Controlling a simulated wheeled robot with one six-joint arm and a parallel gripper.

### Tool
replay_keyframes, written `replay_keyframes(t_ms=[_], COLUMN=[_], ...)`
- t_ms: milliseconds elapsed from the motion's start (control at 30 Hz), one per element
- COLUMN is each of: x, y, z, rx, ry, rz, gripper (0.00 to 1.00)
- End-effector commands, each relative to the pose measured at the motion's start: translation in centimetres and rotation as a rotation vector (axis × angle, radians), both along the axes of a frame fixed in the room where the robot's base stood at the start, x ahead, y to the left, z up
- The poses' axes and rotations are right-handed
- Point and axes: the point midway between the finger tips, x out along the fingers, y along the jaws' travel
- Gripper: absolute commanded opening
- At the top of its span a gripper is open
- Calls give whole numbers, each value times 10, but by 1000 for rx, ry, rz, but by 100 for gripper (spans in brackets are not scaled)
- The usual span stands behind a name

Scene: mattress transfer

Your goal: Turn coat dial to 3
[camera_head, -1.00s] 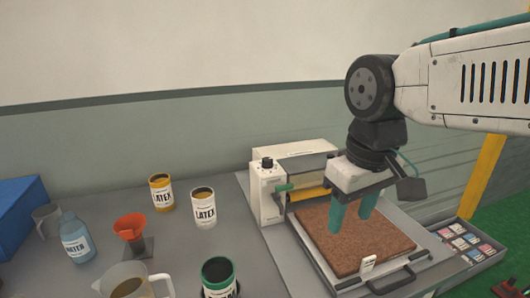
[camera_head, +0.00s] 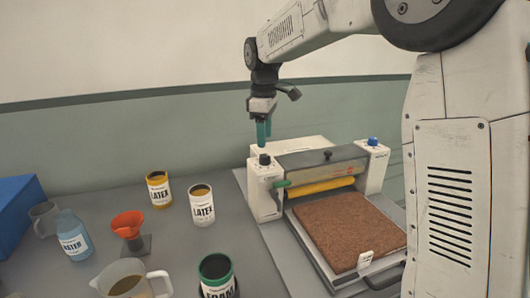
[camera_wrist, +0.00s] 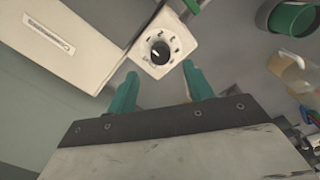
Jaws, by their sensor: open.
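A black dial (camera_head: 264,160) sits on top of the white left end housing of the roller machine (camera_head: 266,195). In the wrist view the same dial (camera_wrist: 160,52) shows on a white plate, with small dark numbers around it and a light pointer mark. The numbers are too small to read surely, and I cannot tell which one the pointer meets. My gripper (camera_head: 262,144) points down above the dial, fingers apart and empty. In the wrist view its green fingertips (camera_wrist: 160,70) lie either side of the dial's near edge, not closed on it.
A blue knob (camera_head: 373,141) tops the machine's right end. A green lever (camera_head: 281,184) juts out beside the dial's housing. A brown mattress slab (camera_head: 345,230) lies before the yellow roller (camera_head: 322,185). LATEX cans (camera_head: 202,207), a funnel (camera_head: 127,224) and a jug (camera_head: 125,282) stand left.

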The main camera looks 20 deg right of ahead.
Motion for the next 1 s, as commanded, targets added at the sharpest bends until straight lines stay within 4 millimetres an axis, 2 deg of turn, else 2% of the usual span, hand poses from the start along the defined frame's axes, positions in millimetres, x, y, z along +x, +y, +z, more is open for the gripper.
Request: replay_keyframes(t_ms=[100,300,467,700,733,800,900,1000], x=[0,0,1,1,1,1,1,1], y=[-1,-1,-2,-2,-2,-2,-2,-2], z=[-21,-49,-59,-60,-60,-60,-60,-60], rx=[0,0,-1,0,0,0,0,0], ry=[4,4,0,0,0,0,0,0], rz=[-1,-3,-3,-3,-3,-3,-3,-4], gripper=[51,51,51,51,49,29,7,7])
